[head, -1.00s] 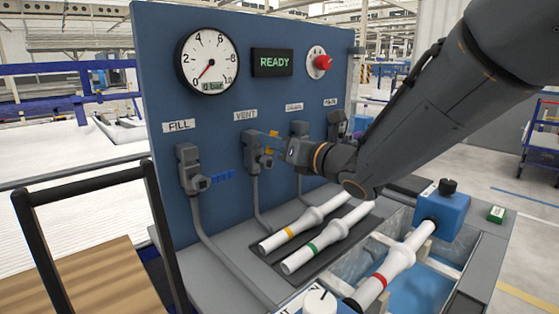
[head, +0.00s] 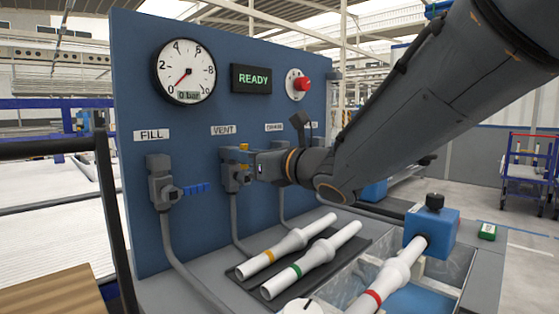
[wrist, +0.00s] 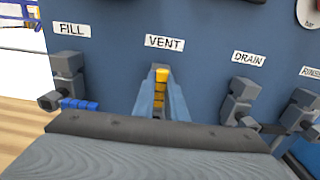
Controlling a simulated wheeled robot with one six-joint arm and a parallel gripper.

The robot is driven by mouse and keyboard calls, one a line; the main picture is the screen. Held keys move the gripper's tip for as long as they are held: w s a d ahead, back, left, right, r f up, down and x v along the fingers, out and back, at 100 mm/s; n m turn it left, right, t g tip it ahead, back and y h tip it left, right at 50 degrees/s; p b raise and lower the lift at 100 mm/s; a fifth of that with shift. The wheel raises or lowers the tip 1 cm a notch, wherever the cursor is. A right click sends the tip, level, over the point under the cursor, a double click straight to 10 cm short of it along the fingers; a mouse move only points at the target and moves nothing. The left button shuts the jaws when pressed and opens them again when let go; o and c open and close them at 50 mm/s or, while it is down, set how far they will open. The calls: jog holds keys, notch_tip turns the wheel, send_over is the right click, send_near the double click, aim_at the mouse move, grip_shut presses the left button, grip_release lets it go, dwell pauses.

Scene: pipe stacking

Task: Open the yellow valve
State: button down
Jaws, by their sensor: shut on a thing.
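The yellow valve handle (head: 243,147) is on the valve under the VENT label, on the blue panel. In the head view only its upper end shows, standing up beside the dark valve body (head: 229,172). The wrist view shows the yellow handle (wrist: 161,76) upright between the two blue-grey fingers of my gripper (wrist: 160,97). My gripper (head: 249,165) is shut on the handle, and its fingers hide part of it. The gauge (head: 185,71) reads near zero, with "0 bar" under it. The display (head: 257,79) says READY.
The FILL valve's blue handle (head: 196,188) points right, close to the left. The DRAIN valve (wrist: 235,103) is close on the right. White pipes with yellow (head: 285,245) and green (head: 312,260) bands lie on a dark tray below. A red-banded pipe (head: 389,278) lies further right.

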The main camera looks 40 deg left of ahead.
dwell(0.3)
jog(key=c, duration=1.8)
grip_release()
jog(key=d, duration=0.7)
jog(key=shift+s+d, duration=0.35)
jog(key=shift+s, duration=0.05)
